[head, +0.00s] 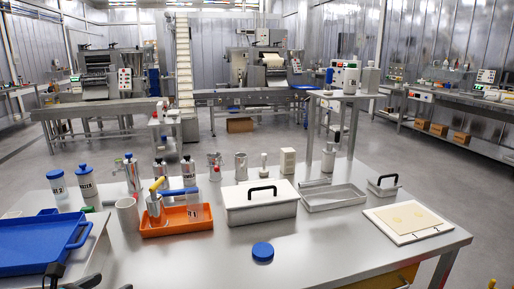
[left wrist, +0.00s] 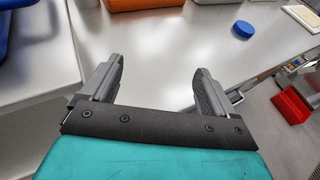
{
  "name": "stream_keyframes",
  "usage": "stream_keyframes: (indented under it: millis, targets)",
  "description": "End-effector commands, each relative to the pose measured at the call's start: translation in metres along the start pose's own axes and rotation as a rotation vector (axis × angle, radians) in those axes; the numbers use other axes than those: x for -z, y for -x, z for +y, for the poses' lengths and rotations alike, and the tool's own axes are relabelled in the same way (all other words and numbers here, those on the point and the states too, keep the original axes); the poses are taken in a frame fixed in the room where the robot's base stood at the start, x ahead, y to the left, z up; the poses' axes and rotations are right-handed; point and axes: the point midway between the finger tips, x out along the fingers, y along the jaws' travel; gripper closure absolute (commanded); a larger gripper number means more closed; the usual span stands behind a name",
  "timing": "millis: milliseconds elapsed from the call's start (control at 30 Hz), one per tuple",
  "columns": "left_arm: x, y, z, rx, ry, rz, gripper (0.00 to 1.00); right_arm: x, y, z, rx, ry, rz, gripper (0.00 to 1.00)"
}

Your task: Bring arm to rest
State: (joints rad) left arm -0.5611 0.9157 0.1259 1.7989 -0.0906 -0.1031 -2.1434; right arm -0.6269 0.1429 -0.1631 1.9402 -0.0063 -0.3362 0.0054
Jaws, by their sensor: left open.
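My left gripper (left wrist: 160,68) is open in the left wrist view, with its two grey fingers apart and nothing between them. The grey table top (left wrist: 155,40) shows beyond and between the fingers. In the head view, dark parts that look like this gripper show at the bottom left edge, close to the blue tray (head: 35,245). The rest of the left arm is hidden from the head view. My right gripper is not seen in either view.
An orange tray (head: 178,228), a lidded metal box (head: 258,212), a blue lid (head: 263,252) and a white board (head: 408,237) are on the table. Bottles and canisters stand behind. The table's front middle is mostly clear. A red bin (left wrist: 291,106) is beyond the table edge.

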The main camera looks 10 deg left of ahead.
Motion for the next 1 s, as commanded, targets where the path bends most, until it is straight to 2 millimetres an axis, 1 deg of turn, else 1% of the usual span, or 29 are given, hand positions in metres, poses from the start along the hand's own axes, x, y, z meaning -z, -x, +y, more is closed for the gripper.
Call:
stream_keyframes:
  millis: [33,100,167,200,267,300,367,400,467,500,633,700,800,900,1000]
  targets:
    - [0.005,0.001,-0.003,0.000,0.039,0.005,0.11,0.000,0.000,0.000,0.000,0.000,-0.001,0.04]
    - [0.028,0.004,-0.019,-0.004,0.267,0.030,0.11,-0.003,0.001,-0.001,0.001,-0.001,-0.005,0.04]
    - [0.044,0.007,-0.032,-0.011,0.450,0.048,0.11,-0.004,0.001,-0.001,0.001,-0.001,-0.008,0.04]
    - [0.054,0.010,-0.042,-0.016,0.576,0.061,0.11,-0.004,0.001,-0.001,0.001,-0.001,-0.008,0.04]
    - [0.070,0.013,-0.057,-0.028,0.775,0.080,0.11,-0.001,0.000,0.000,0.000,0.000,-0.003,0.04]
    - [0.080,0.015,-0.069,-0.036,0.910,0.093,0.11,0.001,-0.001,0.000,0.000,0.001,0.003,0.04]
    - [0.094,0.019,-0.087,-0.051,1.119,0.111,0.11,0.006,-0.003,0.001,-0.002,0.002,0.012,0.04]
    - [0.103,0.021,-0.100,-0.063,1.259,0.124,0.11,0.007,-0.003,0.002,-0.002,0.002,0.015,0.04]
    - [0.114,0.025,-0.120,-0.083,1.470,0.142,0.11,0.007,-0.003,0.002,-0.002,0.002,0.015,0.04]
    - [0.121,0.027,-0.134,-0.098,1.610,0.154,0.11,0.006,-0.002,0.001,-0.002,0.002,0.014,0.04]
    - [0.138,0.035,-0.179,-0.156,2.062,0.189,0.11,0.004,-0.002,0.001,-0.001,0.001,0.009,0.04]
    - [0.143,0.039,-0.203,-0.191,2.296,0.206,0.11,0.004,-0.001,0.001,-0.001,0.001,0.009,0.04]
    - [0.147,0.043,-0.234,-0.243,2.588,0.225,0.11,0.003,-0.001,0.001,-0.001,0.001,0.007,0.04]
    - [0.148,0.046,-0.256,-0.291,2.806,0.238,0.11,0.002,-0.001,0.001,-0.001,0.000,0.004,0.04]
    - [0.148,0.048,-0.270,-0.322,2.942,0.245,0.11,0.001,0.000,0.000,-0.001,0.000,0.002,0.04]
